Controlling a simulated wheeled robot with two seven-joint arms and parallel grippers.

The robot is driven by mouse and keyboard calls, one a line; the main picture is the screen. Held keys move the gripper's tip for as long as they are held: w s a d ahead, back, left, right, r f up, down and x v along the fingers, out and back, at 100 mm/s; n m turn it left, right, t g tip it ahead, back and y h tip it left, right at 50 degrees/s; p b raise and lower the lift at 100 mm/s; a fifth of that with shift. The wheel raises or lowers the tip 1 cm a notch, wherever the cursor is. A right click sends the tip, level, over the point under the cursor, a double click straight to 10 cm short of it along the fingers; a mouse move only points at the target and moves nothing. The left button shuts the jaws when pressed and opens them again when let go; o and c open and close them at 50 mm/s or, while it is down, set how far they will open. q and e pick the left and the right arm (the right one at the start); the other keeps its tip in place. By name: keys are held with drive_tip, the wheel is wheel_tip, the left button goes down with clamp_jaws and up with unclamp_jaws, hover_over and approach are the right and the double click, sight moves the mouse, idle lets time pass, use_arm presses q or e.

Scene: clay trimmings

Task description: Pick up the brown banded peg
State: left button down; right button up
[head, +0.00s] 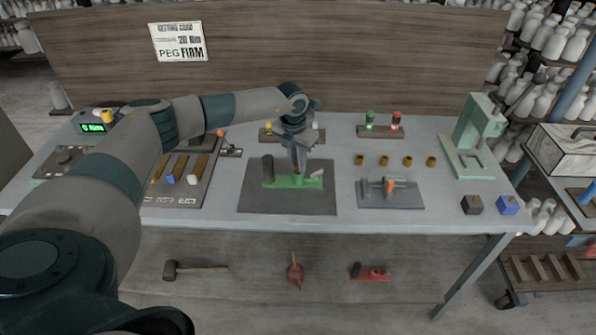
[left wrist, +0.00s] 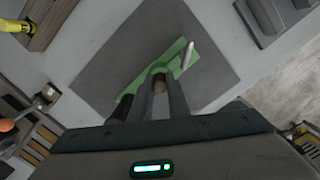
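The left gripper (head: 300,172) points down over the middle of the green fixture (head: 275,183), which lies on a dark grey mat. In the left wrist view its two fingers (left wrist: 160,88) stand apart, with a small brown round piece (left wrist: 159,86) between their tips, which looks like the top of the brown peg. I cannot tell whether the fingers touch it; bands are not visible. The green fixture also shows in the left wrist view (left wrist: 131,90). A dark cylinder (head: 267,167) stands at its left end, a pale grey piece (head: 317,174) at its right. The right gripper is not in view.
A tray (head: 160,199) of pieces with yellow, blue and white ends lies left. Right of the mat are a grey fixture (head: 405,200) with an orange part, several small brass pieces and a pale green press (head: 470,160). Two cubes sit at the right front. A board stands behind.

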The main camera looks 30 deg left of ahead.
use_arm(q)
drive_tip(key=shift+r, duration=0.2)
drive_tip(key=shift+r+b, duration=0.65)
drive_tip(key=shift+b, duration=0.05)
wheel_tip(320, 180, up, 2)
drive_tip(key=shift+d+r+b, duration=0.15)
drive_tip(key=shift+r+b, duration=0.05)
drive_tip(key=shift+b, duration=0.55)
drive_tip(key=s+d+r+b, duration=0.3)
drive_tip(key=d+r, duration=0.4)
drive_tip(key=d, duration=0.4)
drive_tip(key=shift+b, duration=0.65)
drive_tip(key=shift+s, duration=0.1)
